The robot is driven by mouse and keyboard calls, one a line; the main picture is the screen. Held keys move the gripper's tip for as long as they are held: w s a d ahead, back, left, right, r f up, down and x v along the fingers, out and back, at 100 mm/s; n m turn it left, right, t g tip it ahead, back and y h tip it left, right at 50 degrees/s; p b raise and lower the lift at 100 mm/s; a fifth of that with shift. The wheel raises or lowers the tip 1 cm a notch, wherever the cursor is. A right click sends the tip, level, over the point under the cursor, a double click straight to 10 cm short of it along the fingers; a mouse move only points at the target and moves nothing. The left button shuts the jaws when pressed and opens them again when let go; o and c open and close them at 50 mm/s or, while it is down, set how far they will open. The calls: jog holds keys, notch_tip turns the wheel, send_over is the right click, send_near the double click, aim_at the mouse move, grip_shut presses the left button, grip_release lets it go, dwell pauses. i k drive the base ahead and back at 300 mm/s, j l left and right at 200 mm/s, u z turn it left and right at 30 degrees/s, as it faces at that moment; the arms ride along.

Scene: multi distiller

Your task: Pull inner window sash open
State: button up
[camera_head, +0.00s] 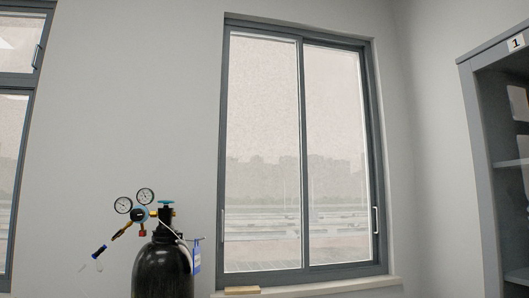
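A sliding window with a dark grey frame (372,130) is in the wall at the middle right. It has a left sash (262,150) and a right sash (335,150), which meet at a vertical bar near the middle. No gap shows at the side edges, so the window looks closed. A light handle (375,220) is low on the right sash's right stile. I cannot tell for sure which sash is the inner one. My gripper is not in view.
A black gas cylinder (162,270) with gauges, a hose and a blue tag stands left of the window. A small yellowish block (242,290) lies on the sill (330,287). A grey cabinet (485,160) marked 1 is at right. Another window (12,150) is at far left.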

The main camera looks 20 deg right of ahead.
aim_at(263, 214)
jog(key=i+l+z, duration=0.15)
jog(key=i+l, duration=0.35)
jog(key=i+l+z, duration=0.15)
jog(key=i+l, duration=0.25)
jog(key=i, duration=0.25)
jog(key=i+j, duration=0.3)
jog(key=i, duration=0.15)
